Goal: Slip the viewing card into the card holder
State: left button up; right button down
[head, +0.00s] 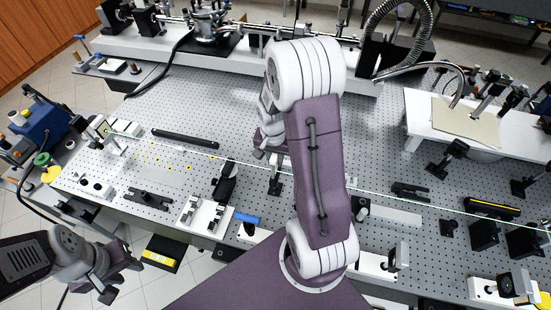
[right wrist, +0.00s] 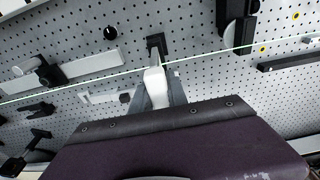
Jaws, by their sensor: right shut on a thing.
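My right gripper (right wrist: 156,95) is shut on a pale, narrow piece (right wrist: 154,80), which looks like the viewing card seen nearly edge-on. In the head view my right arm covers most of this gripper and I cannot make out the card there. A dark upright post piece (right wrist: 156,46), possibly the card holder, stands just beyond the pale piece; it seems to show in the head view (head: 275,184) below the gripper. I cannot tell whether card and holder touch. My left gripper (head: 108,292) hangs low at the left, off the table; its jaw opening is unclear.
A thin green beam (head: 400,204) crosses the perforated table (head: 375,130), passing close to the held piece. A black mount (head: 224,183) stands left of my right gripper. A white raised platform (head: 418,115) stands at the right. Several optics line the front edge.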

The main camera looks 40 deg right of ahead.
aim_at(275, 155)
jog(key=shift+f+b, duration=0.55)
jog(key=shift+f, duration=0.15)
jog(key=shift+f+b, duration=0.75)
jog(key=shift+f, duration=0.1)
jog(key=c, duration=1.2)
grip_release()
jog(key=shift+c, duration=0.2)
jog(key=shift+r, duration=0.1)
jog(key=r, duration=0.6)
jog(key=s+a+r+b, duration=0.1)
jog(key=r, duration=0.1)
jog(key=shift+r, duration=0.4)
jog(key=shift+w+d+r+p, duration=0.1)
jog(key=shift+w+r+p, duration=0.05)
jog(key=shift+r+p, duration=0.2)
notch_tip(275, 155, up, 4)
jog(key=p, duration=0.3)
jog(key=shift+f+p, duration=0.2)
jog(key=shift+p, duration=0.1)
jog(key=shift+f, duration=0.15)
